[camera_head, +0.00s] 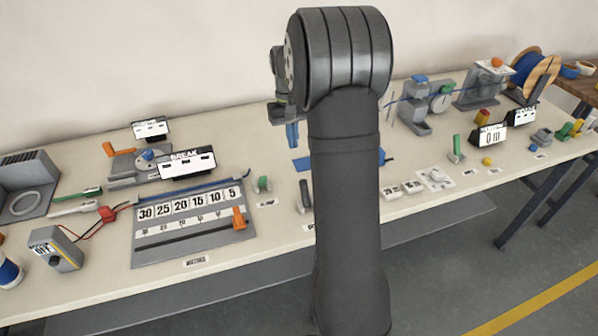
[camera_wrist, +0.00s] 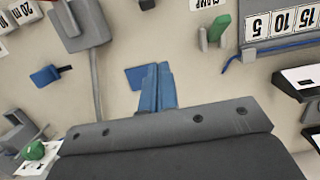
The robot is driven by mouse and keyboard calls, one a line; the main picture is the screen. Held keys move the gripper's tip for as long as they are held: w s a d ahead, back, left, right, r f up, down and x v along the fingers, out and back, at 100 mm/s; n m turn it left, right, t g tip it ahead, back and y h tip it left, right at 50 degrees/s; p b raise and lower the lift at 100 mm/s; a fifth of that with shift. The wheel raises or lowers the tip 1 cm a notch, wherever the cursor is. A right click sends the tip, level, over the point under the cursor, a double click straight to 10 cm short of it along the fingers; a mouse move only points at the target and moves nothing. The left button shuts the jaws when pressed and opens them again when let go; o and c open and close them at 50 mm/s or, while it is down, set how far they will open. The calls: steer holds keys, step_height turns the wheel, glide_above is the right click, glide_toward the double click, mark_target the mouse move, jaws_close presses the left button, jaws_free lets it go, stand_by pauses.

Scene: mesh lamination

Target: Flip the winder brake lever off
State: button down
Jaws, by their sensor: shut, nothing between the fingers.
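My gripper (camera_head: 292,138) is shut and empty, pointing down above the bench behind my arm; its blue fingers (camera_wrist: 160,88) meet in the wrist view. No lever carries a label I can clearly read as winder brake. A dark upright lever (camera_head: 305,193) stands near the bench's front edge, its label mostly hidden by my arm. A green lever (camera_head: 262,184) stands to its left and shows in the wrist view (camera_wrist: 215,30). Another upright green lever (camera_head: 456,146) stands to the right of my arm. My gripper touches none of these levers.
A blue pad (camera_wrist: 134,76) lies beside the fingertips in the wrist view. A ruler board (camera_head: 190,247) with an orange slider is at left. A spool (camera_head: 535,72) and display signs (camera_head: 490,135) are at right. My arm hides the bench's middle front.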

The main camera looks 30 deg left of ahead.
steer(key=f, duration=0.3)
steer(key=s+d+f, duration=0.1)
steer(key=f, duration=0.5)
steer(key=shift+s+d+f, duration=0.15)
steer(key=shift+s+f, duration=0.05)
steer(key=shift+f, duration=0.05)
steer(key=shift+s+d, duration=0.2)
steer(key=shift+d, duration=0.05)
steer(key=shift+s+d+r, duration=0.85)
steer(key=shift+s+d, duration=0.15)
